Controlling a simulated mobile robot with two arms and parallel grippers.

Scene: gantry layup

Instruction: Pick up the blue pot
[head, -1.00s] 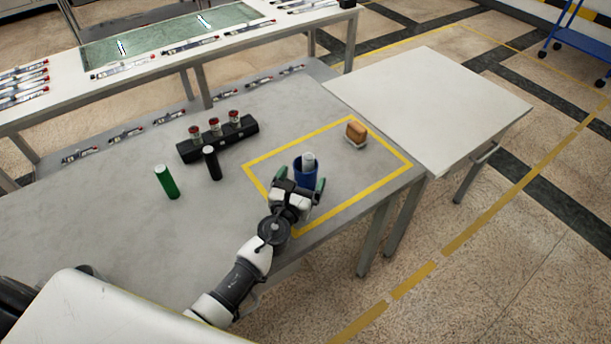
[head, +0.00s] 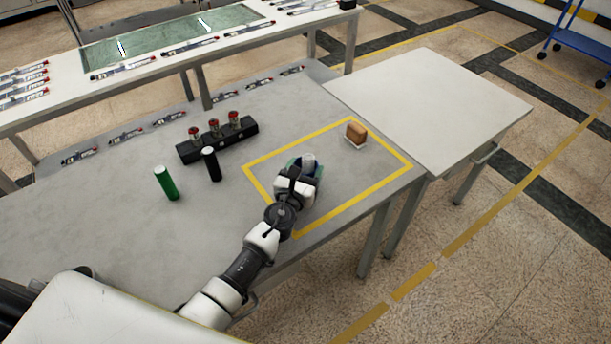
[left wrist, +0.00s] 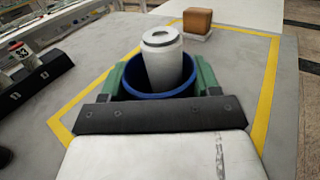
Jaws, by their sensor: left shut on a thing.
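The blue pot (left wrist: 134,92) stands inside the yellow outline on the grey table, with a white and grey cylinder (left wrist: 162,60) leaning in it. In the head view the pot (head: 316,172) is mostly hidden behind my left gripper (head: 305,170). In the left wrist view the green fingers of my left gripper (left wrist: 160,82) lie on both sides of the pot and are shut on it. I cannot tell whether the pot is clear of the table. My right gripper is not in view.
A brown block (head: 356,132) on a white base sits inside the yellow outline (head: 385,183). A green cylinder (head: 166,183), a black cylinder (head: 211,164) and a black rack (head: 190,152) with red-topped items stand to the left. A bare white table (head: 430,105) adjoins at right.

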